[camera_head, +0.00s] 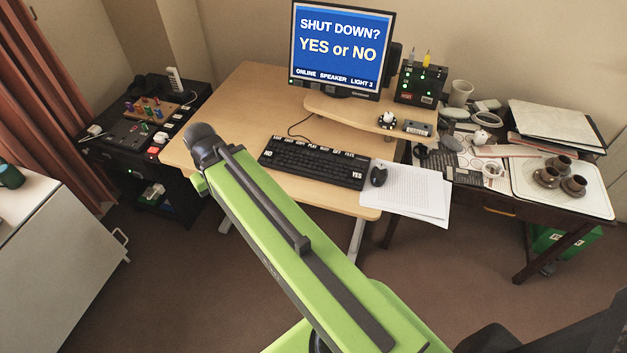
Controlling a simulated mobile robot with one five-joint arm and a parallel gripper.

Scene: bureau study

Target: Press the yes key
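A black keyboard (310,163) lies on the wooden desk. The yes key (357,175) carries a white YES label at the keyboard's right front corner. A NO label (268,154) is at its left end. The monitor (342,45) reads "SHUT DOWN? YES or NO" on blue, with "ONLINE SPEAKER LIGHT 3" below. My green arm reaches from the lower right up to the desk's left front edge, ending in a dark rounded joint left of the keyboard. My gripper's fingers do not show. The yes key is unobstructed in this view.
A black mouse (378,176) and white papers (408,191) lie right of the keyboard. A black box with green lights (421,82) stands behind. A tray with brown cups (590,203) is on the right table. A dark control unit (143,133) stands left of the desk.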

